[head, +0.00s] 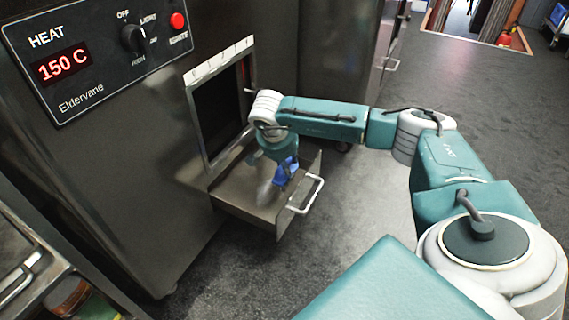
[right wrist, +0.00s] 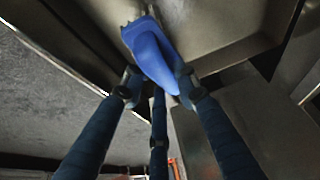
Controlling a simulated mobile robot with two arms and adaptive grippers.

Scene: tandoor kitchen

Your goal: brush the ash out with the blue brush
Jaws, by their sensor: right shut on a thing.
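The blue brush (head: 285,172) is in my right gripper (head: 279,155), above the pulled-out metal drawer (head: 237,199). In the right wrist view the blue brush (right wrist: 150,50) sits between the fingertips of my right gripper (right wrist: 160,84), which are shut on it. Its far end is near the metal surface of the drawer (right wrist: 215,35); I cannot tell whether it touches. A pale patch (head: 265,191) shows in the drawer below the brush; I cannot tell whether it is ash or bristles. My left gripper is not in view.
The dark oven front (head: 130,180) has a control panel (head: 95,50) reading 150 C and a square opening (head: 221,110) above the drawer. The drawer has a light handle (head: 306,195) at its front. Dark floor (head: 465,85) is open at the upper right.

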